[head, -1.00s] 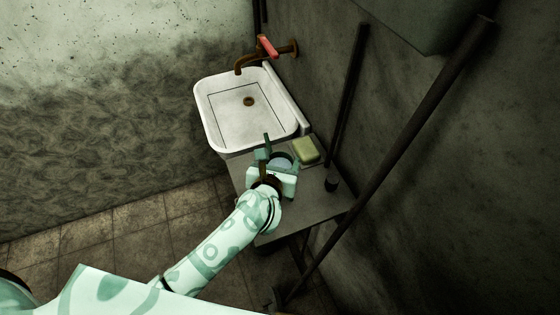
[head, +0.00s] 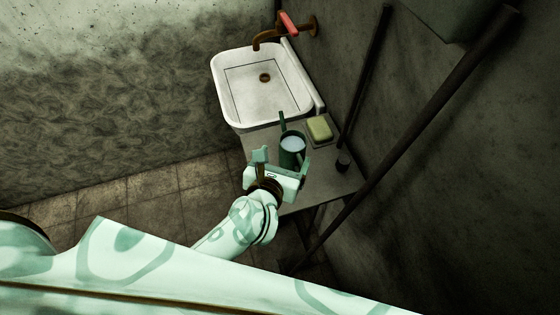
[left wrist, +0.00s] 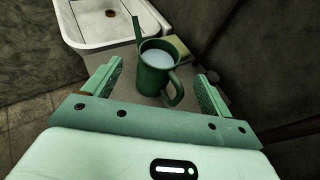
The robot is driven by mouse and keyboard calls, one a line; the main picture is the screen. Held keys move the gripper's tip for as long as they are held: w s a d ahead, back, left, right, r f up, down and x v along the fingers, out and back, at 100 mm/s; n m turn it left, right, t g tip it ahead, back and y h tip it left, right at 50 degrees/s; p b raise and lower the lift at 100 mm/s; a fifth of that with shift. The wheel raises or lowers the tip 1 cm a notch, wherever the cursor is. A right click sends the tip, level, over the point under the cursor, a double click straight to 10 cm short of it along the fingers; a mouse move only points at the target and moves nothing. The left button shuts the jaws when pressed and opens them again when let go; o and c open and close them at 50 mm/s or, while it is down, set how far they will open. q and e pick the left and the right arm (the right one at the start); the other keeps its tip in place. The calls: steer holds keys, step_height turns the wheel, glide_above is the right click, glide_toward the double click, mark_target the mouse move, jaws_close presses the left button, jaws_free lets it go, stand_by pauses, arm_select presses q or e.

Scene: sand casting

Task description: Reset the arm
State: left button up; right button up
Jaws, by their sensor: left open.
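My left gripper (head: 282,160) is open, its two fingers apart, at the near edge of the small grey table. In the left wrist view the open fingers (left wrist: 159,88) show on either side of a green mug. The mug (head: 291,150) stands upright on the table just beyond the fingertips, and nothing is gripped. In the left wrist view the mug (left wrist: 153,77) holds pale liquid, and its handle faces the gripper. A thin upright piece rises at its far side. My right gripper is not in view.
The grey table (head: 325,183) also bears a green sponge or soap (head: 319,128). A white sink (head: 240,97) with a rusty tap (head: 266,40) and red handle (head: 289,23) adjoins it. Dark pipes (head: 420,125) run along the right wall. Open tiled floor (head: 150,192) lies left.

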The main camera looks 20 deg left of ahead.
arm_select(q)
steer(key=v, duration=0.2)
steer(key=shift+s+r, duration=0.15)
steer(key=shift+s, duration=0.1)
stand_by(0.3)
